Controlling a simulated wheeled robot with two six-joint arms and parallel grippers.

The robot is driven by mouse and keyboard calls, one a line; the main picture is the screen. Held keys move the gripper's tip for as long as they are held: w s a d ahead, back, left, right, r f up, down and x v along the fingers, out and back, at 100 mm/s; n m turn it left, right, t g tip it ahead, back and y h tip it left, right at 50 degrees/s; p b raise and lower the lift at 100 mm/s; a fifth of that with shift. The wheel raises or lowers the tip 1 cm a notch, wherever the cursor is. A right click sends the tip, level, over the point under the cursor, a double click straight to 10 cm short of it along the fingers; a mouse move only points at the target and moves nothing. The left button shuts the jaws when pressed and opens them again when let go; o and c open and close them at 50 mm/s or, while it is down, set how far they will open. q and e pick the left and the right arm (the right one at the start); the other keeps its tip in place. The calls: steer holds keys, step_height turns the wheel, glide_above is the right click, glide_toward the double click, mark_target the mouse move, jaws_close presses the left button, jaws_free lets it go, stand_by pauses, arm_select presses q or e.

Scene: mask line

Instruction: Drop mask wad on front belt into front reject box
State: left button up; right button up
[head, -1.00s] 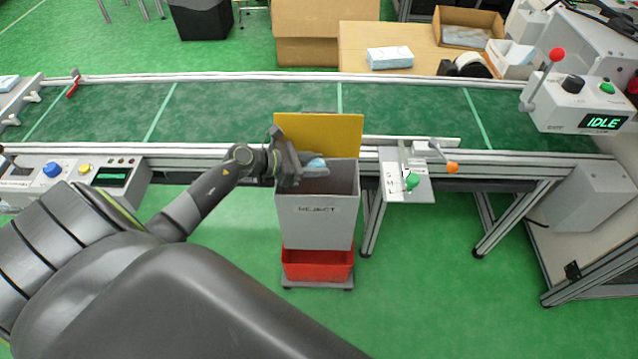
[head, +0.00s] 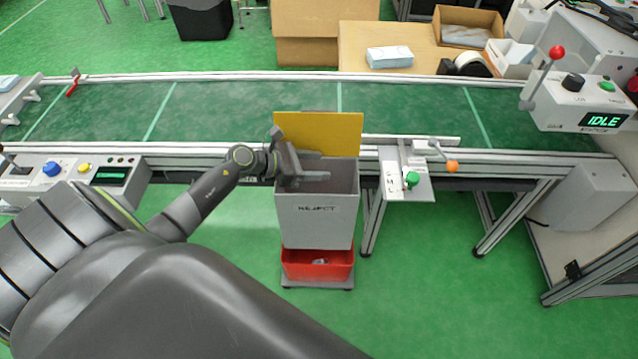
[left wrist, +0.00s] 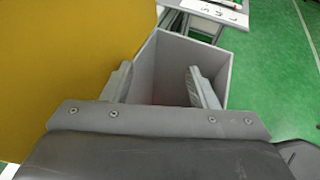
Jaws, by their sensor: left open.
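The front reject box is a grey bin (head: 316,222) marked REJECT, with a yellow back board (head: 335,134) and a red tray (head: 303,262) under it. A small pale piece, apparently the mask wad (head: 320,261), lies in the red tray. My left gripper (head: 318,178) is over the bin's open top, open and empty. In the left wrist view my left gripper (left wrist: 160,88) has its fingers apart above the bin (left wrist: 205,52), with nothing between them. My right gripper is not in view.
The green front belt (head: 240,110) runs behind the bin and looks bare. A bracket with a green knob (head: 411,180) is right of the bin. A control box (head: 100,178) is at the left, and an IDLE panel (head: 604,122) at the right. Green floor is clear in front.

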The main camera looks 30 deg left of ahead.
arm_select(q)
steer(key=shift+w+a+r, duration=0.15)
steer(key=shift+a, duration=0.05)
steer(key=v, duration=1.7)
steer(key=shift+s, duration=0.2)
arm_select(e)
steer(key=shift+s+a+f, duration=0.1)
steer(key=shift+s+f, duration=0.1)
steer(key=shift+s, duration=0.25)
